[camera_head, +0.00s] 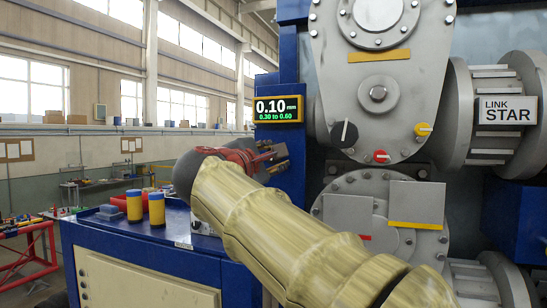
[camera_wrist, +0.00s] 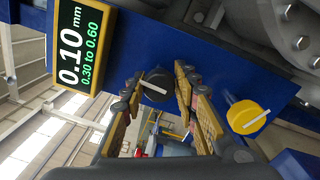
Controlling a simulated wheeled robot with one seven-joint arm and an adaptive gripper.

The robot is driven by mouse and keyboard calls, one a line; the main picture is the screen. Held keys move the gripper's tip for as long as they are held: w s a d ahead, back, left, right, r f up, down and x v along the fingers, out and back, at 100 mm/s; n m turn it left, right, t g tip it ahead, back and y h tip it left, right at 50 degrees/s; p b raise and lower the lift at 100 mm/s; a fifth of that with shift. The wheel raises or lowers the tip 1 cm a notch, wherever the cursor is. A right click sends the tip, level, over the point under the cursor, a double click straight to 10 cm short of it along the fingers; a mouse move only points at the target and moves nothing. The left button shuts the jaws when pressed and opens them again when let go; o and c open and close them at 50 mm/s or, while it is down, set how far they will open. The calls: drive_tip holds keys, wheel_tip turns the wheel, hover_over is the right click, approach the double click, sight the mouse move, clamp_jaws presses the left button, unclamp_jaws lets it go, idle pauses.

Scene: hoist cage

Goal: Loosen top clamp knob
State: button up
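In the wrist view, a black knob (camera_wrist: 153,91) with a white pointer line sits on a blue panel (camera_wrist: 215,50), beside the display. A yellow knob (camera_wrist: 248,117) with a white line is farther from the display on the same panel. My gripper (camera_wrist: 157,80) is open, with one finger on each side of the black knob. Small gaps seem to show, but contact is hard to tell. In the head view my gripper (camera_head: 279,157) is at the blue column below the display, and hides these knobs.
The display (camera_head: 277,109) reads 0.10 mm, with 0.30 to 0.60 below. The grey machine right of it bears another black knob (camera_head: 344,133), a red knob (camera_head: 381,156) and a yellow knob (camera_head: 423,129). Two yellow-and-blue cylinders (camera_head: 134,206) stand on a blue cabinet at left.

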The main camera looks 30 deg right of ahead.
drive_tip(key=o, duration=0.4)
drive_tip(key=shift+a, duration=0.1)
drive_tip(key=v, duration=1.2)
idle(0.3)
